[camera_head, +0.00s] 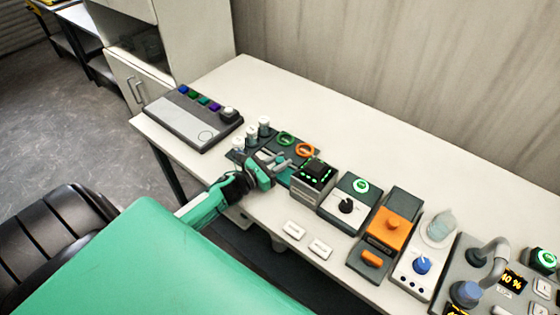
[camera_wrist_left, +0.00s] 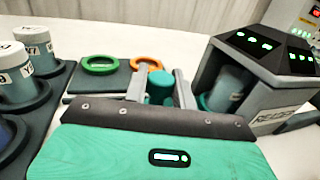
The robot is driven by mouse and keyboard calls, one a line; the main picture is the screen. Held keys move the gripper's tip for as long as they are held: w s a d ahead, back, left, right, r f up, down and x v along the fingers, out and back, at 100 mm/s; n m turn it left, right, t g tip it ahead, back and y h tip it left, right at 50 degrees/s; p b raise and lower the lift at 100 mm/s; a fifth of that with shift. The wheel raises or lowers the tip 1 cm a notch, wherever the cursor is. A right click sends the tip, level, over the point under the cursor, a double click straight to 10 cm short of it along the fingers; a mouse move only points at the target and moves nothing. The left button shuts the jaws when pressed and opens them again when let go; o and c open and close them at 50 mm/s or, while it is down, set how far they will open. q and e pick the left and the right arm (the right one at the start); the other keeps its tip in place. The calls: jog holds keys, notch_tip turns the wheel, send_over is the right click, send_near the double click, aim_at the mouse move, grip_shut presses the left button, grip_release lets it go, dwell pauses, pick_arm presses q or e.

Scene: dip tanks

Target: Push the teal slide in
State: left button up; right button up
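The reader (camera_head: 313,181) is a grey box with a black top and green lights. In the left wrist view the reader (camera_wrist_left: 264,62) stands at the right, with a vial (camera_wrist_left: 228,88) in its open side. A little teal of what looks like the slide (camera_wrist_left: 204,101) shows at the vial's foot. My left gripper (camera_head: 281,160) is just left of the reader. In the left wrist view its two fingers (camera_wrist_left: 161,86) stand apart, one on each side of a teal round knob (camera_wrist_left: 161,89). Whether they touch the knob is unclear. My right gripper is out of view.
White-capped vials (camera_head: 252,134) in a dark rack stand left of my left gripper. Green (camera_head: 286,138) and orange (camera_head: 305,150) rings lie behind it. Several control boxes line the table to the right. The table's back strip (camera_head: 350,125) is clear.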

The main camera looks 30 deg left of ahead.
aim_at(286, 177)
pick_arm(q)
grip_shut()
jog(key=shift+s+d+b, duration=0.15)
jog(key=shift+d+b, duration=0.3)
jog(key=shift+d, duration=1.25)
jog(key=o, duration=0.6)
grip_release()
jog(key=shift+c, duration=0.2)
jog(key=o, duration=0.3)
jog(key=shift+d, duration=0.15)
jog(key=shift+o, duration=0.2)
jog(key=shift+s+a+f, duration=0.15)
jog(key=shift+s+a, duration=0.1)
jog(key=shift+s, duration=0.1)
jog(key=b+v, duration=0.4)
jog(key=v, duration=0.7)
jog(key=shift+s, duration=0.2)
jog(key=shift+v, duration=0.8)
